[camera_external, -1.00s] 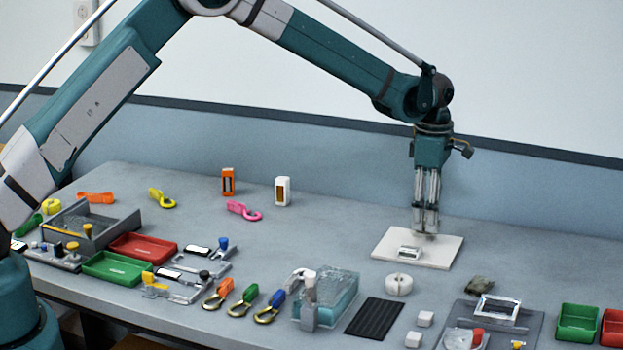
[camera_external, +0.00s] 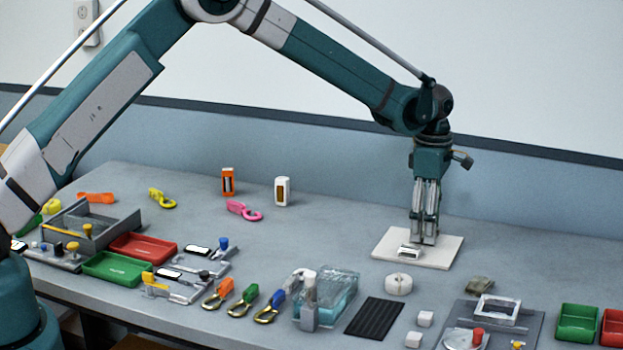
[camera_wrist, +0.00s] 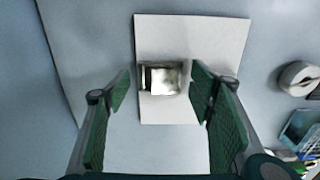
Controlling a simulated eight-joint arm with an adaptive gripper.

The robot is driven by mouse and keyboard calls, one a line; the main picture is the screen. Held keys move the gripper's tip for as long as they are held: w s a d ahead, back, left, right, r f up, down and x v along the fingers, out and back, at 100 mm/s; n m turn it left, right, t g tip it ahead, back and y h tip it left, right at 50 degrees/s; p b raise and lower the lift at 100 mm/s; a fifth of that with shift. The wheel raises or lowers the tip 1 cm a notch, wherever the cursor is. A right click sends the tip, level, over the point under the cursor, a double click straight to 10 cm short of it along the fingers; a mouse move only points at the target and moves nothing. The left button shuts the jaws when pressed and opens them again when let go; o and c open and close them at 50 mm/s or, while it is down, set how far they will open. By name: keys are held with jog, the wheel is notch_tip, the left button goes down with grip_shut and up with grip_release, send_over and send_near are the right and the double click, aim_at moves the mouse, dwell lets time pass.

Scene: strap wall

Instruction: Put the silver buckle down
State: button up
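The silver buckle (camera_external: 409,251) lies on a pale square plate (camera_external: 440,258) on the right part of the table. In the wrist view the buckle (camera_wrist: 163,78) is on the plate (camera_wrist: 192,35), in line with the space between my two green fingers. My gripper (camera_external: 424,240) is low over the plate, just behind and right of the buckle in the external view. In the wrist view my gripper (camera_wrist: 160,88) is open, with a clear gap from each finger to the buckle. Whether the fingertips touch the plate cannot be told.
A white roll (camera_external: 398,284) stands just in front of the plate. A black ribbed mat (camera_external: 374,317) and a clear blue box (camera_external: 340,285) are nearer the front edge. Several coloured hooks and trays lie to the left. The table behind and left of the plate is mostly clear.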

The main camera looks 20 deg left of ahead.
jog(key=shift+r, duration=0.1)
notch_tip(320, 180, up, 12)
dwell(0.9)
dwell(0.5)
